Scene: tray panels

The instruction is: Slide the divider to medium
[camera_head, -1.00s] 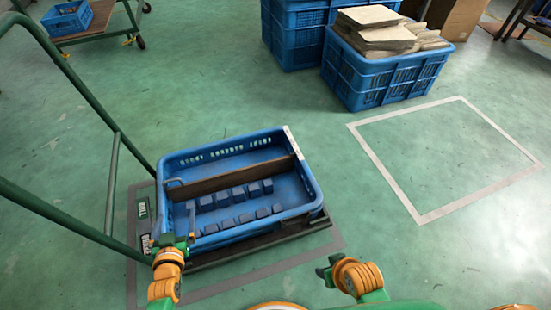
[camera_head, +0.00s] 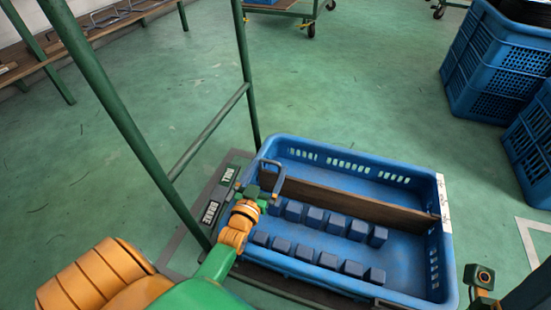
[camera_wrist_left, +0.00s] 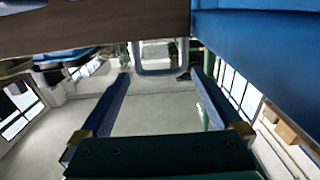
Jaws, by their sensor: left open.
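The blue tray (camera_head: 300,262) lies on a dark base, with a brown divider (camera_head: 350,203) running lengthwise across it. Several blue blocks sit in two rows on the near side of the divider; the far side looks empty. A grey loop handle (camera_head: 276,180) stands at the divider's left end. My left gripper (camera_head: 266,197) is open close to this handle. In the left wrist view the handle (camera_wrist_left: 160,70) shows just ahead, between the spread fingertips, and the divider (camera_wrist_left: 90,27) runs overhead. My right gripper (camera_head: 480,284) is right of the tray; its jaws are unclear.
A white marked strip (camera_head: 444,204) sits on the tray's right wall. A green frame post (camera_head: 245,75) rises behind the tray's left corner, with a slanting rail beside my left arm. Blue crates (camera_head: 495,65) stand at the far right. The floor behind the tray is clear.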

